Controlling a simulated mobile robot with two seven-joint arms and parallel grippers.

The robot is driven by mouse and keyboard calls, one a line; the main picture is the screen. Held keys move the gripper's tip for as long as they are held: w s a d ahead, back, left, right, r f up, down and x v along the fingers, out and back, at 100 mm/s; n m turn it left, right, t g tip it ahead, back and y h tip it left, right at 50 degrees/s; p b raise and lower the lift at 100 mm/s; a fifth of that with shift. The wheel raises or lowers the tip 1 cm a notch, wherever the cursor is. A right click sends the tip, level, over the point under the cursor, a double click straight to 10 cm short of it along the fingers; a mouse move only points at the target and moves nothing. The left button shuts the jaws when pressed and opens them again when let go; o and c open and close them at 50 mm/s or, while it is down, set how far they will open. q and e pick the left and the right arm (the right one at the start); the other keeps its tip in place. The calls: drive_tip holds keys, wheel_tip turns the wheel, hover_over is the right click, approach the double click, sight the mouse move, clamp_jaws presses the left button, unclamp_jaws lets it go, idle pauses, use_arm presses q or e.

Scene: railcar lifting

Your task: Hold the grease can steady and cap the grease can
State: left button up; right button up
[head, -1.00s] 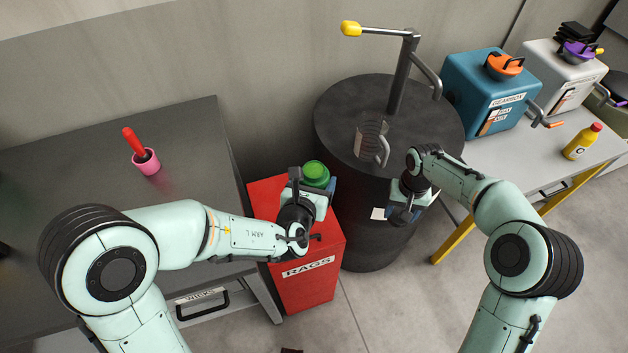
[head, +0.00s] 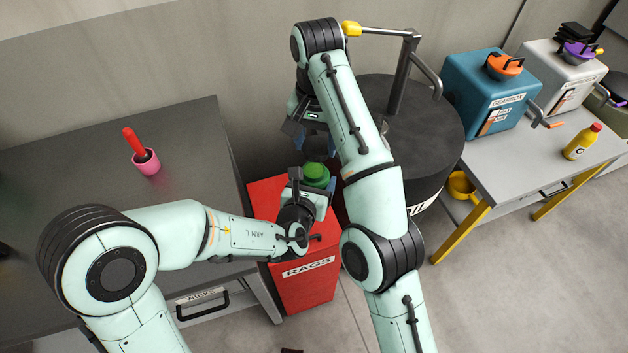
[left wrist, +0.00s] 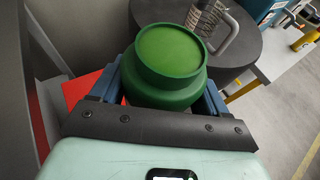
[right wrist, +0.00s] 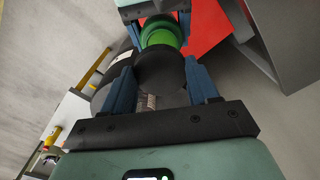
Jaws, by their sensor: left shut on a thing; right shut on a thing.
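The green grease can (head: 317,170) stands upright in my left gripper (head: 316,190), above the red rags bin. In the left wrist view, the can (left wrist: 170,55) shows its round green top, with blue fingers on either side. My right gripper (head: 312,143) is just behind the can in the head view, shut on a dark round piece that looks like the cap (right wrist: 163,72). In the right wrist view, the cap is between the fingers and partly overlaps the can (right wrist: 160,36); I cannot tell whether they touch. In the head view, my right arm and gripper largely hide the cap.
The red rags bin (head: 310,286) stands below the can. A dark drum (head: 432,120) with a pump handle is behind my right arm. A dark bench (head: 80,190) holds a pink cup (head: 146,162). A table (head: 480,165) with a yellow bottle (head: 582,142) is at right.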

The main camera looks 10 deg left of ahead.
sight(314, 170)
drive_tip(key=shift+s+a+r, duration=0.15)
drive_tip(key=shift+r, duration=0.05)
idle(0.4)
drive_tip(key=shift+f, duration=2)
drive_tip(key=shift+s+f, duration=0.1)
drive_tip(key=shift+f, duration=0.8)
drive_tip(key=shift+f, duration=0.55)
